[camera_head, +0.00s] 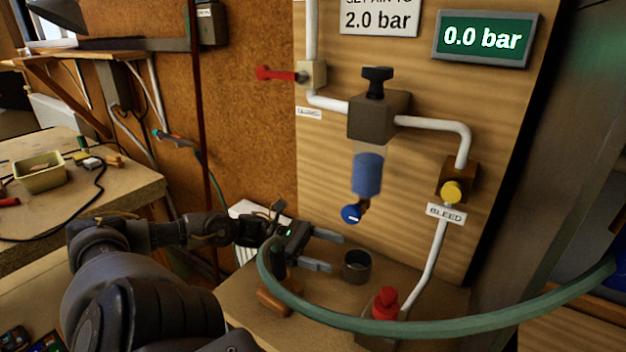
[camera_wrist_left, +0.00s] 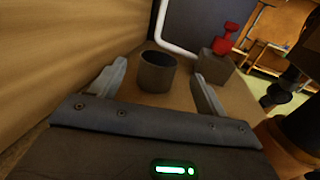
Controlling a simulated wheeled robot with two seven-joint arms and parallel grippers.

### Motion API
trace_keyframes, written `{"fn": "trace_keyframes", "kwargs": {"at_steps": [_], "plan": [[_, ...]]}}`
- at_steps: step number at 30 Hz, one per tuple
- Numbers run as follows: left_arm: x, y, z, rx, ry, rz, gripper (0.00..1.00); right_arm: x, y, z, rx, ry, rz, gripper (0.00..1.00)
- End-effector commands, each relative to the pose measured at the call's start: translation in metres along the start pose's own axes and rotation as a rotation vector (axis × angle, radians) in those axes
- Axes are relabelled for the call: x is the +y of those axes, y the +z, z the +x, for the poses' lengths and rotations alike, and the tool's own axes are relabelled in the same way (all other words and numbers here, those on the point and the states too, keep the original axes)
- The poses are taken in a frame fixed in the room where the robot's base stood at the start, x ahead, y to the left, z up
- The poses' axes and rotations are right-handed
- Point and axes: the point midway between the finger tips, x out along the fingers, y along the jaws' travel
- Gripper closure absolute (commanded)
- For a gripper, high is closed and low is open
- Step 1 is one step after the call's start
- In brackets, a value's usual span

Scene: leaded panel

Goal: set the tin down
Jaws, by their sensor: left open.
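The tin (camera_head: 356,266) is a small dark grey open cup. It stands upright on the wooden bench top below the panel, under the blue filter bowl. My left gripper (camera_head: 329,252) is open, with its fingers pointing at the tin from the left and the tin just beyond the tips. In the left wrist view the tin (camera_wrist_left: 157,72) stands ahead, between the lines of the two spread fingers (camera_wrist_left: 160,85), and neither finger appears to touch it. My right gripper is not in view.
A green hose (camera_head: 430,324) arcs across the front of the bench. A red-topped fitting (camera_head: 385,304) stands right of the tin. Above are the blue filter bowl (camera_head: 367,175), its blue drain knob (camera_head: 351,214) and the yellow bleed knob (camera_head: 451,192). A wooden-handled item (camera_head: 272,302) lies near the gripper.

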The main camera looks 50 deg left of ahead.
Motion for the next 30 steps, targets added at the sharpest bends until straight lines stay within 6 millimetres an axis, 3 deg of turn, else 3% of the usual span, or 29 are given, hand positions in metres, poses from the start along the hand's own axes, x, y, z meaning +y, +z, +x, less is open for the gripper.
{"fn": "trace_keyframes", "kwargs": {"at_steps": [3, 9, 30], "plan": [[0.0, -0.001, -0.017, 0.001, 0.003, -0.001, 0.25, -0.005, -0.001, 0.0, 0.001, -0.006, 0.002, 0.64], [0.0, 0.0, -0.03, 0.0, 0.001, 0.001, 0.25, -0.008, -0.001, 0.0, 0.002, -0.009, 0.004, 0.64], [0.0, 0.005, -0.031, 0.0, 0.0, 0.001, 0.25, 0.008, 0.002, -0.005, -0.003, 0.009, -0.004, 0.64]]}}
